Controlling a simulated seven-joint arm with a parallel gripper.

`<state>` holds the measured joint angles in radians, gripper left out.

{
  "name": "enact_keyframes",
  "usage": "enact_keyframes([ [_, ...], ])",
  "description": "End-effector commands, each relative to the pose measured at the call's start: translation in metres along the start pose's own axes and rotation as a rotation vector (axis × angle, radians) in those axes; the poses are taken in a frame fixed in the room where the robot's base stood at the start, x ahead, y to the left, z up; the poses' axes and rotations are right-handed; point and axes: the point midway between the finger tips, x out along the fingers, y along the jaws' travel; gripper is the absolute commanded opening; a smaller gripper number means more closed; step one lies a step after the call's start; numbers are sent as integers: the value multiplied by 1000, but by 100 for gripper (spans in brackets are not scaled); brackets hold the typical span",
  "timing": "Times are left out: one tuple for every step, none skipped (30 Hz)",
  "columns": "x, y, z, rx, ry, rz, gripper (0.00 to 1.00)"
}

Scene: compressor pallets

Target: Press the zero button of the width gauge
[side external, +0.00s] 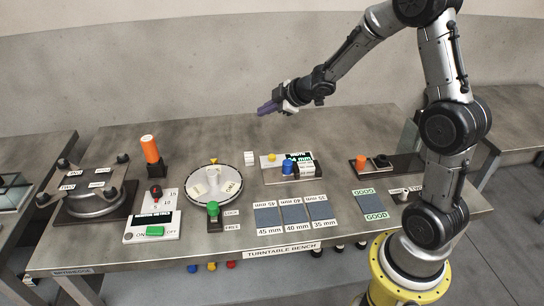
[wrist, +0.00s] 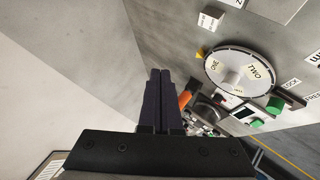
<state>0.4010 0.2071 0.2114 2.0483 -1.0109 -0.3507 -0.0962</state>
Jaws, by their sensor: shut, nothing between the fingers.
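The width gauge (side external: 272,176) is a light plate at the middle back of the bench. It carries a yellow button (side external: 271,155), a blue cylinder (side external: 287,167) and a dark display (side external: 303,169) that seems to read 34 mm. I cannot read which part is marked as zero. My gripper (side external: 268,107) is shut and empty, high above the bench's back edge, behind the gauge and apart from it. In the wrist view its dark fingers (wrist: 160,72) lie together. The gauge's button cannot be made out in the wrist view.
A round turntable (side external: 228,204) with a green knob (side external: 213,208) stands left of the gauge, and a small white block (side external: 250,158) between them. An orange cylinder (side external: 150,149) stands upright further left. Pads (side external: 295,212) lie in front. The air around my gripper is clear.

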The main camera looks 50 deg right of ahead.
Motion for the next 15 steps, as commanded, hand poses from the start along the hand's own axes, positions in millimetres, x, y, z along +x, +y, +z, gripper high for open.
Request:
enact_keyframes([
  [9, -4, 16, 15, -24, -18, 0],
  [13, -6, 23, 23, -35, -26, 0],
  [17, -9, 32, 35, -49, -36, 0],
  [19, -11, 38, 43, -58, -42, 0],
  [21, -13, 43, 50, -66, -47, 0],
  [23, -15, 49, 58, -74, -52, 0],
  [24, -16, 52, 63, -79, -55, 0],
  [25, -17, 55, 67, -83, -58, 0],
  [26, -17, 58, 72, -88, -59, 0],
  [26, -17, 60, 74, -90, -59, 0],
  [25, -16, 61, 76, -92, -57, 0],
  [25, -16, 61, 77, -93, -56, 0],
  [25, -16, 62, 77, -93, -55, 0],
  [24, -16, 61, 77, -93, -55, 0],
  [24, -16, 61, 77, -93, -55, 0],
])
